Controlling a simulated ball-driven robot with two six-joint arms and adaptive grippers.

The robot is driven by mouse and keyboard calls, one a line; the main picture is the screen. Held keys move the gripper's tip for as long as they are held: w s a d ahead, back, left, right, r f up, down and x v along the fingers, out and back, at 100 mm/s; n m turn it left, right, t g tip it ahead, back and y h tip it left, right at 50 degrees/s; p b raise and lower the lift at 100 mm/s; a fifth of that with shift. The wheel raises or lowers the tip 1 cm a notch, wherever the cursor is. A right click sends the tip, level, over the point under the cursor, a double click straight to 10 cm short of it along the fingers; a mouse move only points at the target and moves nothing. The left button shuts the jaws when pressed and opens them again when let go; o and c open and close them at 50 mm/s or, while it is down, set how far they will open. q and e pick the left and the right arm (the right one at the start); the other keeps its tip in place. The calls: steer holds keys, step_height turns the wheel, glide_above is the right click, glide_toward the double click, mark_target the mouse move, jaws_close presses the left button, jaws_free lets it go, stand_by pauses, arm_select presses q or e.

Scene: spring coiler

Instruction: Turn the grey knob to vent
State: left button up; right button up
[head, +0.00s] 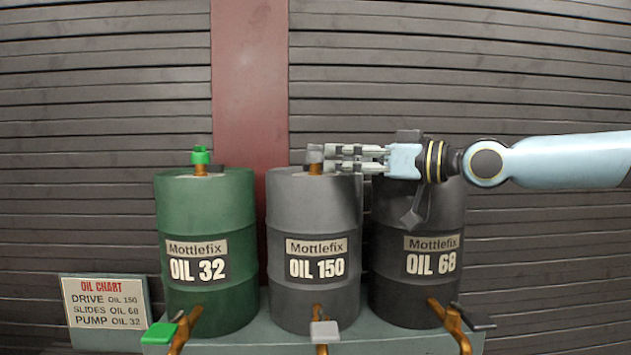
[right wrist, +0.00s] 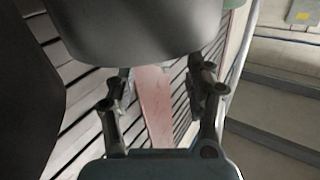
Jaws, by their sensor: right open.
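The grey knob (head: 315,153) stands on a short brass stem on top of the grey drum (head: 312,215), labelled OIL 150, the middle of three drums. My right gripper (head: 328,158) reaches in from the right at the height of the knob. Its fingers are open, and their tips are at the knob's right side; I cannot tell if they touch it. In the right wrist view, the open fingers (right wrist: 160,88) show below the large grey drum side (right wrist: 140,25); the knob cannot be made out there. My left gripper is out of view.
A green drum (head: 205,240) with a green knob (head: 200,155) stands left. A black drum (head: 418,290) stands right, behind my right gripper. Each drum has a brass tap low in front, the middle one with a grey handle (head: 325,331). An oil chart (head: 105,302) stands lower left.

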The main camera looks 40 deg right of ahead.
mark_target(323, 157)
steer(key=shift+w+a+r+b, duration=0.1)
steer(key=shift+w+a+b, duration=0.25)
steer(key=shift+w, duration=0.55)
steer(key=shift+w+a+r, duration=0.1)
steer(key=shift+w+a, duration=0.35)
steer(key=shift+w, duration=0.05)
steer(key=shift+p+x, duration=0.45)
steer(key=shift+x, duration=0.95)
steer(key=shift+w+a, duration=0.1)
steer(key=shift+c, duration=0.4)
